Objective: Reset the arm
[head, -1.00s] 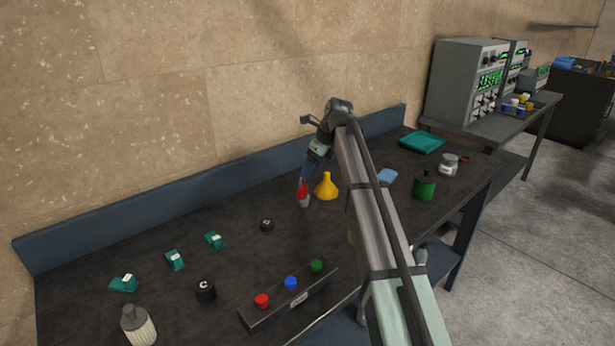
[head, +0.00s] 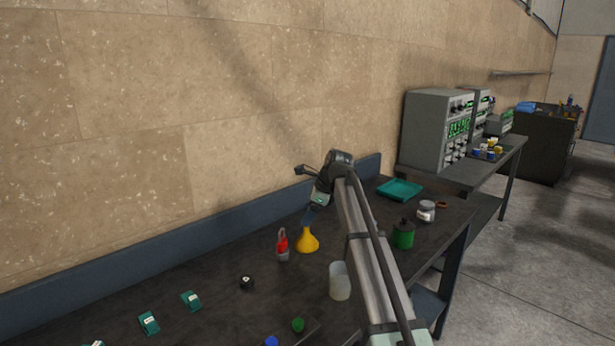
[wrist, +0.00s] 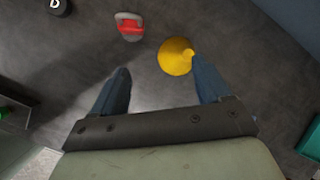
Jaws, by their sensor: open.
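My gripper (head: 310,214) is above the dark workbench (head: 215,272), just above the yellow funnel (head: 307,243) in the head view. Its two blue-grey fingers are spread apart with nothing between them in the wrist view (wrist: 160,82). The yellow funnel also shows in the wrist view (wrist: 174,58), near the right finger. A red and grey object (head: 282,247) stands on the bench left of the funnel, apart from my gripper. It also shows in the wrist view (wrist: 129,27).
A translucent beaker (head: 339,284) stands beside my arm. A green canister (head: 403,235), a jar (head: 427,211) and a teal tray (head: 400,190) are to the right. A black cap (head: 246,283) and teal pieces (head: 191,300) lie left. A wall runs behind.

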